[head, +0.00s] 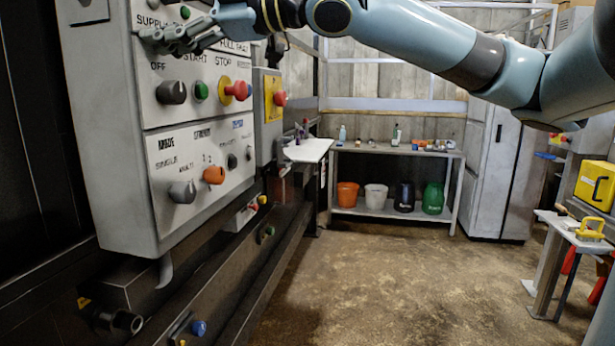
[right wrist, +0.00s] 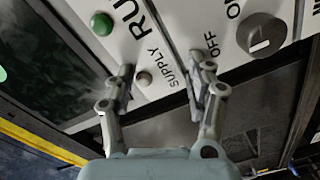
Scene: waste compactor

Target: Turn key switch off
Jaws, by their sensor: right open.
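The grey control panel (head: 120,150) stands at the left in the head view. A dark grey rotary knob (head: 171,92) sits below an OFF label. In the right wrist view a grey knob with a white mark (right wrist: 262,35) sits beside OFF and ON labels, at the upper right. I cannot tell for certain which control is the key switch. My right gripper (head: 165,38) is in front of the upper panel, above the knob, with its fingers apart. In the right wrist view the open fingers (right wrist: 163,85) straddle the SUPPLY label, left of the knob, and hold nothing. My left gripper is out of view.
A green button (head: 201,90) and red stop button (head: 238,91) are right of the knob. Grey (head: 182,192) and orange (head: 214,175) knobs sit lower.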

